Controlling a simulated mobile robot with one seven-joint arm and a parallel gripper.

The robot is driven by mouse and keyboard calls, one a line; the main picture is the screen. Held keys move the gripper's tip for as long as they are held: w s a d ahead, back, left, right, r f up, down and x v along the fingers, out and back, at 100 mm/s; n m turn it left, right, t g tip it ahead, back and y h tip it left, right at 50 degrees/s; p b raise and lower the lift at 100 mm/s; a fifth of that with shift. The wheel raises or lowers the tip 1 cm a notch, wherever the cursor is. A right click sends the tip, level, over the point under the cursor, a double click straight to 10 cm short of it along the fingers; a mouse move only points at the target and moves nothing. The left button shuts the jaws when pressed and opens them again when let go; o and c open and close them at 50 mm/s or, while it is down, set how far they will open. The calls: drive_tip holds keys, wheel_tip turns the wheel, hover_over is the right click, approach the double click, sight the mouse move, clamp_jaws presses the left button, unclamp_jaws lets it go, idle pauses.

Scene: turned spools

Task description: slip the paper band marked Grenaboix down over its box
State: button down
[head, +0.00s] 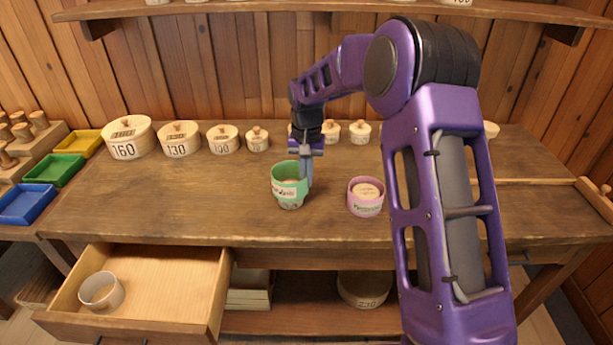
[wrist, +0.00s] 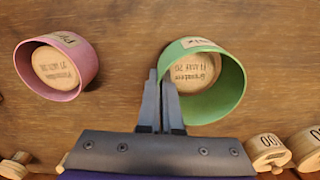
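The green paper band (head: 286,171) carries a white label that is too small to read surely. In the wrist view the green band (wrist: 238,88) surrounds the box lid (wrist: 195,70), which reads roughly Grenaboix with a date. The lid sits off-centre inside, with a wider gap at lower right. My gripper (head: 307,182) points down at the band's right side. In the wrist view my gripper's fingers (wrist: 161,75) are nearly together with the band's wall between them. The band's lower edge is unclear.
A pink band (head: 354,190) surrounds another box to the right. Lidded boxes marked 160 (head: 127,138), 130 (head: 180,140) and 100 (head: 223,138) line the back. Coloured trays stand at left.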

drive_tip(key=shift+f, duration=0.7)
idle(1.1)
drive_tip(key=c, duration=0.6)
unclamp_jaws()
drive_tip(key=shift+b, duration=0.3)
drive_tip(key=shift+c, duration=0.2)
drive_tip(key=shift+s, duration=0.1)
drive_tip(key=shift+r, duration=0.15)
drive_tip(key=shift+r+p, duration=0.6)
drive_tip(key=shift+r, duration=0.05)
drive_tip(key=shift+r, duration=0.15)
drive_tip(key=shift+r+p, duration=1.2)
drive_tip(key=shift+r, duration=2.15)
